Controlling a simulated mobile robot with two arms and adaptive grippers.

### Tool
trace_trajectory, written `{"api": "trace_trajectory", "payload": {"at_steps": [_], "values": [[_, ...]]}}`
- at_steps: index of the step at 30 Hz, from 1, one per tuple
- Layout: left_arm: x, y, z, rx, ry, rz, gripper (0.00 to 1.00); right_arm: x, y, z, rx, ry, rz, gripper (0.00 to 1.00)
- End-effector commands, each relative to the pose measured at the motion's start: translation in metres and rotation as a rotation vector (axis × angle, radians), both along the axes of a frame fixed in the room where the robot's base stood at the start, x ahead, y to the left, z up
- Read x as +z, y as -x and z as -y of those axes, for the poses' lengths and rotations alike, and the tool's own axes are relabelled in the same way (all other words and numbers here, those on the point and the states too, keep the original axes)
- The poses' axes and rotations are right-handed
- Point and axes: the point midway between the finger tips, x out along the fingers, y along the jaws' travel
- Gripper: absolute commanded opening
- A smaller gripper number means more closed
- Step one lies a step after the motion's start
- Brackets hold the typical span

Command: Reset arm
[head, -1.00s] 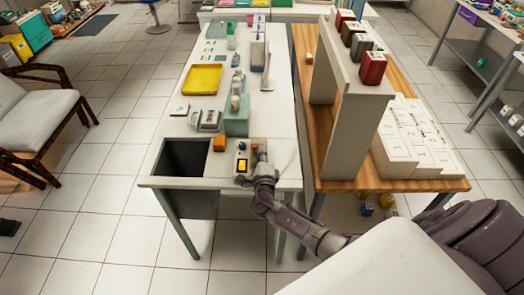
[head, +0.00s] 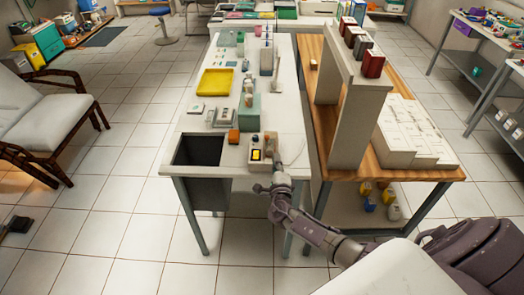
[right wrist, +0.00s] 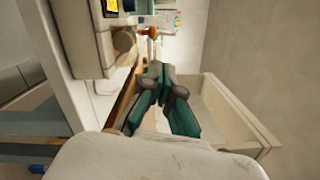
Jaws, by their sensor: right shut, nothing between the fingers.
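My right gripper (head: 275,168) is at the near right corner of the white table (head: 293,128), just in front of a small beige device (head: 256,157) with a yellow display. In the right wrist view its dark and green fingers (right wrist: 154,70) are closed together with nothing between them. The device's yellow display shows at the top left of that view (right wrist: 111,6). I cannot tell from the head view whether the fingertips touch the device. My left gripper is not in view.
A wooden table (head: 390,172) with a shelf stands to the right. The floor in front is clear.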

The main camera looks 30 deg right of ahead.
Motion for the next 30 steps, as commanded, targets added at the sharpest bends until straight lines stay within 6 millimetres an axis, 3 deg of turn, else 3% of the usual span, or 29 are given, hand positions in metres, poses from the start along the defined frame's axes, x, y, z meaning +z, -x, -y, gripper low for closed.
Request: {"api": "trace_trajectory", "payload": {"at_steps": [5, 8, 11, 14, 21, 26, 30], "values": [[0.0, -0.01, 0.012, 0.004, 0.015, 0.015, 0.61, 0.0, 0.0, 0.002, 0.0, 0.0, -0.001, 0.0], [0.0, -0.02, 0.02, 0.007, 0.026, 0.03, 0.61, -0.01, 0.004, 0.002, -0.006, -0.044, -0.007, 0.0], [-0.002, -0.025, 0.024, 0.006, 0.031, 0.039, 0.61, -0.045, 0.019, 0.005, -0.035, -0.2, -0.026, 0.0], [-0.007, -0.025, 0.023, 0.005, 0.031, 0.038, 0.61, -0.102, 0.049, 0.007, -0.107, -0.479, -0.042, 0.0], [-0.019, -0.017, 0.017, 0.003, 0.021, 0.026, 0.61, -0.249, 0.161, -0.009, -0.494, -1.269, 0.024, 0.0], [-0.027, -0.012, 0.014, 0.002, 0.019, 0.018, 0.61, -0.327, 0.253, -0.036, -0.897, -1.728, 0.2, 0.0], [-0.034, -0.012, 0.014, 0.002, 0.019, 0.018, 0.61, -0.381, 0.342, -0.069, -1.346, -2.041, 0.492, 0.0]]}}
